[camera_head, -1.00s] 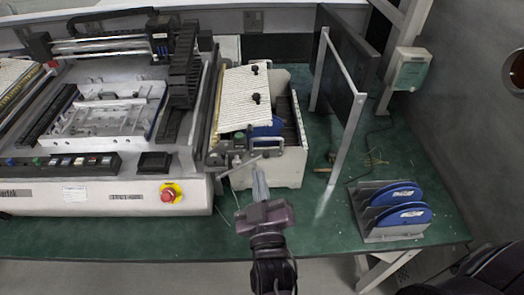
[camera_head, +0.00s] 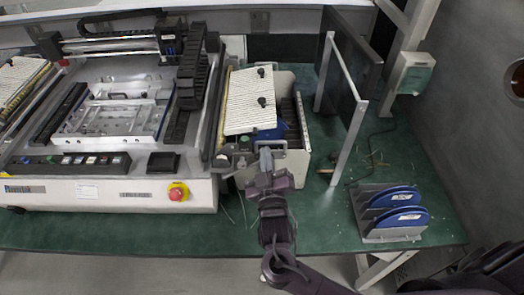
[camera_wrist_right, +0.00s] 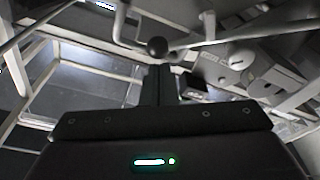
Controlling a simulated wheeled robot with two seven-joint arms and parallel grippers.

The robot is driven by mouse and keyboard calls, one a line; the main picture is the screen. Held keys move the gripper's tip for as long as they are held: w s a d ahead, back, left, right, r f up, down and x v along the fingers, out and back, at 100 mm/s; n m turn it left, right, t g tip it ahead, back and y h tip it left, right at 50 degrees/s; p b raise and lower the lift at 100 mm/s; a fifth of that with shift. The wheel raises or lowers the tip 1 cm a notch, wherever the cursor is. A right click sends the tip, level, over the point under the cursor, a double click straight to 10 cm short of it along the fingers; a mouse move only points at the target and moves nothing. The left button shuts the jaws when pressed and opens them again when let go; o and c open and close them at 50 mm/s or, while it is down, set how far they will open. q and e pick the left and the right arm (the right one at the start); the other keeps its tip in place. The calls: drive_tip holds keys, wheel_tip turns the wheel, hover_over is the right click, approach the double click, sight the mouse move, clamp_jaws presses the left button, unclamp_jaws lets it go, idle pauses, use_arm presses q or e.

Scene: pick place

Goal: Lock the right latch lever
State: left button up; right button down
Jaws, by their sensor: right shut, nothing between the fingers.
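My right gripper (camera_head: 265,155) is shut and empty, at the front of the white feeder box on the machine's right side. Its fingertips overlap the latch hardware (camera_head: 243,160) there in the head view. The latch lever itself is small and partly hidden by my gripper, so I cannot tell its exact position or whether they touch. In the right wrist view, my shut fingers (camera_wrist_right: 160,85) point up toward a dark ball knob (camera_wrist_right: 157,47) on a pale bent rod. Contact with the knob is unclear. My left gripper is not in view.
A white slatted plate (camera_head: 250,102) with black knobs lies over the feeder box (camera_head: 296,168). A red emergency button (camera_head: 178,193) is on the machine front. A rack with blue reels (camera_head: 398,209) stands right. An upright panel frame (camera_head: 349,135) stands between. Green table is clear in front.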

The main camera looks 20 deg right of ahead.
drive_tip(key=shift+s+d+f, duration=0.1)
drive_tip(key=shift+f, duration=0.15)
drive_tip(key=shift+f, duration=0.1)
drive_tip(key=d+f+m+b, duration=0.1)
drive_tip(key=f+b, duration=0.1)
drive_tip(key=d+f+m+h+b, duration=0.1)
drive_tip(key=f+m+b, duration=0.1)
drive_tip(key=s+d+f+m+b, duration=0.1)
drive_tip(key=f+m+b, duration=0.1)
drive_tip(key=b, duration=0.1)
drive_tip(key=shift+f, duration=0.15)
drive_tip(key=shift+d+f+m+h+b, duration=0.25)
drive_tip(key=shift+f+m+h+b, duration=0.25)
drive_tip(key=shift+m, duration=0.4)
drive_tip(key=shift+d+f+b, duration=0.15)
drive_tip(key=shift+f+b, duration=0.35)
drive_tip(key=shift+f, duration=0.5)
drive_tip(key=shift+s+f, duration=0.1)
drive_tip(key=shift+f, duration=0.1)
